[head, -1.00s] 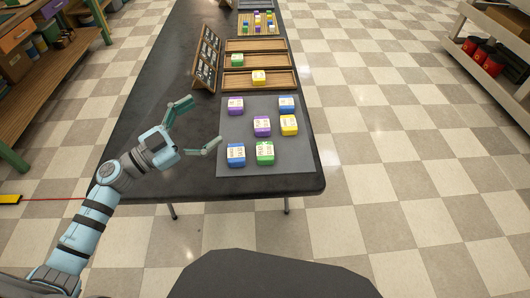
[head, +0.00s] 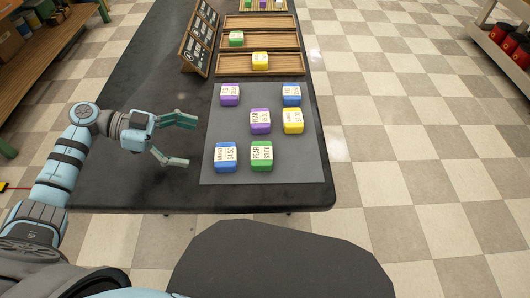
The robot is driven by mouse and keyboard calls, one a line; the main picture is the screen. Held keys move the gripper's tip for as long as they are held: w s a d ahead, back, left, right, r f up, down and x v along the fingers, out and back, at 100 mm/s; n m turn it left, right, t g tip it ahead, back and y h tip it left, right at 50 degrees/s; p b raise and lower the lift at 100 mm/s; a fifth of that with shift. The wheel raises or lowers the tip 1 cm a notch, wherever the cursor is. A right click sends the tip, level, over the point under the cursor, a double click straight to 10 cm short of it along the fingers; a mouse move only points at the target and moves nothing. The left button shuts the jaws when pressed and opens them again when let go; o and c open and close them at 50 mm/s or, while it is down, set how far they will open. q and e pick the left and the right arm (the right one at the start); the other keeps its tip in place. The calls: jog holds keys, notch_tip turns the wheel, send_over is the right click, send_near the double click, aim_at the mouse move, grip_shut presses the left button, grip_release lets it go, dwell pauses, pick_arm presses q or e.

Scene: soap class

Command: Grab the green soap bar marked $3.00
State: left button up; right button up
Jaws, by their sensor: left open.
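The green soap bar (head: 261,157) lies at the front of a grey mat (head: 290,169) on the black table, with a label reading PEAR $3.00. A blue bar marked $4.50 (head: 225,158) lies just left of it. My left gripper (head: 190,141) is open and empty, left of the mat and of the blue bar, with its fingers pointing right. The blue bar lies between it and the green bar. My right gripper is not in view.
Two purple bars (head: 260,121), another blue bar (head: 291,95) and a yellow bar (head: 292,121) lie farther back on the mat. Wooden trays (head: 289,64) and a sign board (head: 200,38) stand behind.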

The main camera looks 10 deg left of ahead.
aim_at(252, 153)
pick_arm(q)
jog(key=shift+w+d+f, duration=0.15)
jog(key=shift+d+f, duration=0.05)
jog(key=shift+f, duration=0.3)
jog(key=b+x, duration=0.1)
jog(key=x, duration=0.3)
jog(key=b+x, duration=0.1)
jog(key=x, duration=0.4)
jog(key=w+b+x, duration=0.1)
jog(key=x, duration=0.4)
jog(key=shift+r, duration=0.25)
jog(key=shift+d, duration=0.15)
jog(key=shift+r, duration=0.1)
jog(key=c, duration=1.3)
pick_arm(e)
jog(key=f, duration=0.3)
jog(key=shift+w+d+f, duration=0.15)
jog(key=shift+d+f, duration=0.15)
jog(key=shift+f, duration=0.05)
